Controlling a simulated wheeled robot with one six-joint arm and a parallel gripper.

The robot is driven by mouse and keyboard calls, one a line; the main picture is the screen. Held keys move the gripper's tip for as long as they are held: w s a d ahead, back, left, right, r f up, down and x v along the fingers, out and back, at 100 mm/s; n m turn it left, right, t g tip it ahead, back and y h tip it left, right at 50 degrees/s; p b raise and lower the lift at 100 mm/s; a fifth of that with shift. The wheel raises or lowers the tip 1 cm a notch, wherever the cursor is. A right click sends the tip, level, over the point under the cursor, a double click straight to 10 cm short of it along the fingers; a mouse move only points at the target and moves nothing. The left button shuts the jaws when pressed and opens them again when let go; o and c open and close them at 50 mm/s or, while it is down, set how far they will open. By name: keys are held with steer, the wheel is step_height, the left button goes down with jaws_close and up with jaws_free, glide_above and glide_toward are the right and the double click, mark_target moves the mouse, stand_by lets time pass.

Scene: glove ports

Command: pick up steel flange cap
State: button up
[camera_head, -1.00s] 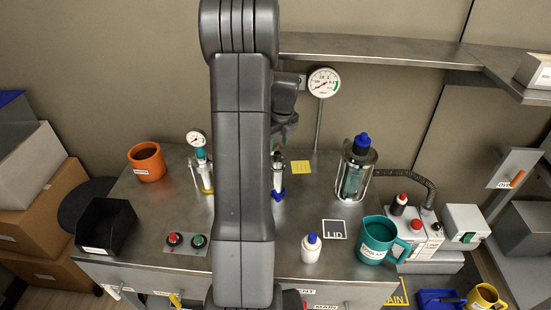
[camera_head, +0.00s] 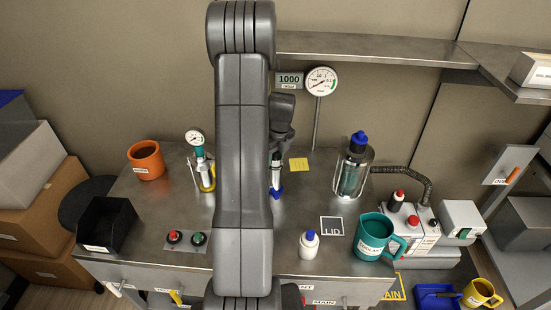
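I cannot surely pick out a steel flange cap. A clear cylinder (camera_head: 350,180) stands upright in a metal holder at the right of the bench, with a dark top and blue knob (camera_head: 359,138). A square marked LID (camera_head: 331,226) lies in front of it, bare. My arm runs down the middle of the view and hides part of the bench.
A white bottle with a blue cap (camera_head: 309,244), a teal mug (camera_head: 375,237) and a hosed pump unit (camera_head: 413,224) stand at the right. A gauge on a post (camera_head: 321,82) rises behind. An orange pot (camera_head: 146,160) and black bin (camera_head: 105,224) are at the left.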

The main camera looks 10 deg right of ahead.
steer(key=shift+c, duration=0.7)
steer(key=shift+r, duration=0.1)
